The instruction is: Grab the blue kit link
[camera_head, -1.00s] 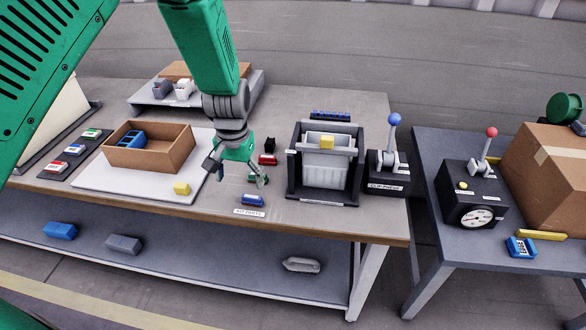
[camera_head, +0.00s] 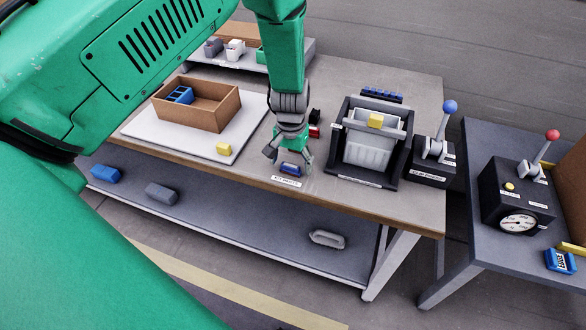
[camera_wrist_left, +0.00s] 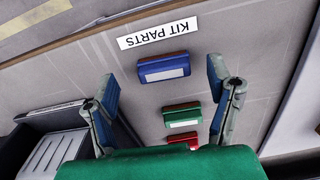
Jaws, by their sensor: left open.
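The blue kit link (camera_head: 290,169) lies on the workbench just behind the KIT PARTS label (camera_head: 286,182). It also shows in the left wrist view (camera_wrist_left: 164,67), flat on the table beside the label. My left gripper (camera_head: 288,161) is open and points down above the blue link, partly covering it. In the left wrist view the two fingers (camera_wrist_left: 162,82) stand apart, one on each side of the row of parts, with nothing held between them. The gap between fingers and link is hard to judge. My right gripper is not in view.
A green part (camera_wrist_left: 183,117) and a red part (camera_wrist_left: 182,140) lie in line with the blue link. A dark fixture with a grey bin (camera_head: 368,150) stands to the right.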

